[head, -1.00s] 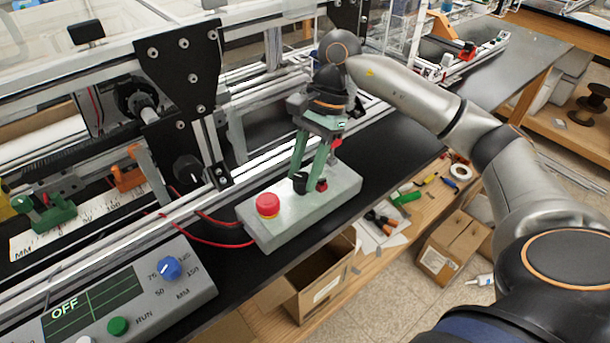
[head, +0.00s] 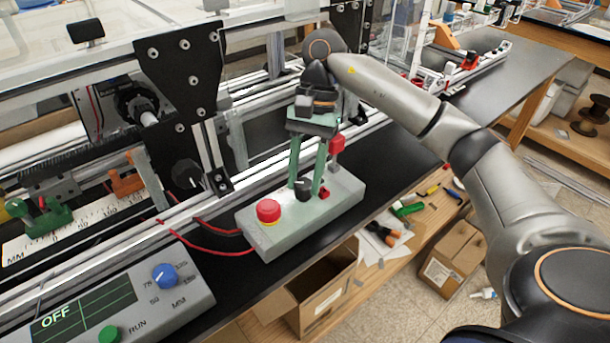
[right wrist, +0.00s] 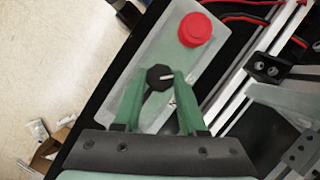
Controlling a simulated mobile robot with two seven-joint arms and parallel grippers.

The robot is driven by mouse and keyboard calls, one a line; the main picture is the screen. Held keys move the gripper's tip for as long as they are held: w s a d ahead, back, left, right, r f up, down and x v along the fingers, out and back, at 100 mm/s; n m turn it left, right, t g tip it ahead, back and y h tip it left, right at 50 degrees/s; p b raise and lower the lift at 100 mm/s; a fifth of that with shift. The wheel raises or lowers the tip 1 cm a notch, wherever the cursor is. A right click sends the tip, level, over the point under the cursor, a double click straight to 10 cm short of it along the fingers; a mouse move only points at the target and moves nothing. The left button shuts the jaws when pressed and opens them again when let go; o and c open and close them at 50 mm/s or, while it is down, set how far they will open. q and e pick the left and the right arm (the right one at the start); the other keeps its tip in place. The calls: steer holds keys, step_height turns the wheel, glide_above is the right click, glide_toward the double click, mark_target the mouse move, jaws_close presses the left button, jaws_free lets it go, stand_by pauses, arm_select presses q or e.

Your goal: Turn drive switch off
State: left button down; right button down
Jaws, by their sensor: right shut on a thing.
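The drive switch appears to be the black knob (head: 304,186) on top of the pale grey-green control box (head: 345,200). In the right wrist view the knob (right wrist: 158,78) shows a white pointer mark aimed to the right of the picture. My right gripper (head: 306,188) reaches down from above, its two green fingers shut on the knob from either side. The fingers also show in the right wrist view (right wrist: 158,98). A red push button (head: 268,211) sits on the box's left end, clear of the fingers. My left gripper is not in view.
A console (head: 190,300) at front left has a display (head: 85,308) reading OFF, a blue dial (head: 165,276) and a green button (head: 109,335). Red wires (head: 200,245) run to the box. The extrusion frame's rails pass close behind it. An open cardboard box (head: 320,295) stands below the table edge.

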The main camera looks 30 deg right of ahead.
steer(key=c, duration=0.8)
jaws_free()
steer(key=o, duration=0.3)
steer(key=shift+o, duration=0.2)
steer(key=shift+r, duration=0.1)
steer(key=shift+w+d+r, duration=0.1)
steer(key=shift+r, duration=0.2)
steer(key=p+v, duration=0.4)
steer(key=v, duration=0.7)
steer(key=shift+d+r, duration=0.15)
steer(key=shift+r, duration=0.2)
